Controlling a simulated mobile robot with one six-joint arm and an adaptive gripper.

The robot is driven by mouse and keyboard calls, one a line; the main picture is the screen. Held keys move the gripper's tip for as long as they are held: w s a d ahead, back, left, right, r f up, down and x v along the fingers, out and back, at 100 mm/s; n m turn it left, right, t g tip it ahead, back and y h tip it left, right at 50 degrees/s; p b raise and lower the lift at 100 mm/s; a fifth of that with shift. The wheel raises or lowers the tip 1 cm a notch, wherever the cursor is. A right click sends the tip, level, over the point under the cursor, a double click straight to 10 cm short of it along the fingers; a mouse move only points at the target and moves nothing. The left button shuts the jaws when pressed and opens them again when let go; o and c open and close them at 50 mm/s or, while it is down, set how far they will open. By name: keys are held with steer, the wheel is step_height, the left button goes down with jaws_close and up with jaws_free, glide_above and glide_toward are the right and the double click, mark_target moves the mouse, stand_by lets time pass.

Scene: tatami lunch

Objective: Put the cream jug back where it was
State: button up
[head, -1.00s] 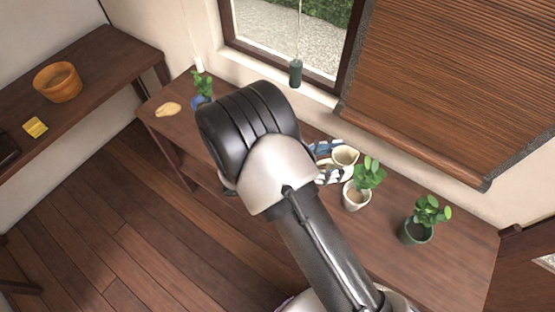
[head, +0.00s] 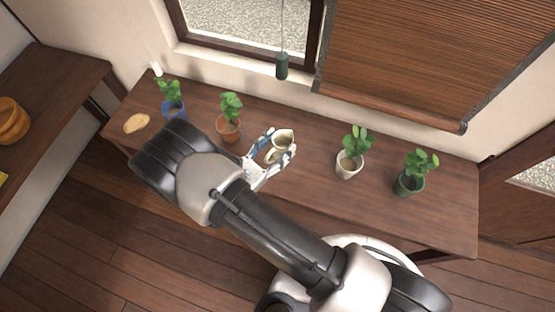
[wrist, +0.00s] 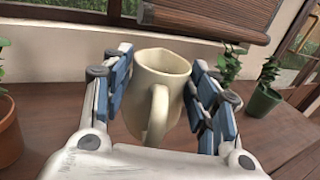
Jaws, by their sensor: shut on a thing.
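The cream jug (head: 283,138) is between the fingers of my gripper (head: 270,147) in the head view, over the middle of the long wooden table. In the wrist view the jug (wrist: 160,82) is upright, with its handle toward the camera and its mouth open at the top. The blue-padded fingers of my gripper (wrist: 158,95) are shut on its two sides. The jug's base is hidden in the wrist view, and I cannot tell whether it touches the table.
On the table (head: 300,190), potted plants stand in a blue pot (head: 174,110), a terracotta pot (head: 229,131), a white pot (head: 348,165) and a green pot (head: 408,184). A tan flat item (head: 136,123) lies at the left end. Bare table lies between the terracotta and white pots.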

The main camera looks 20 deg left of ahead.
step_height(320, 180, down, 8)
steer(key=shift+f+b, duration=0.1)
steer(key=shift+b, duration=0.8)
steer(key=shift+f, duration=0.1)
steer(key=o, duration=1.5)
steer(key=shift+s+a, duration=0.15)
steer(key=shift+s, duration=0.05)
steer(key=v, duration=1.1)
steer(key=shift+s, duration=0.3)
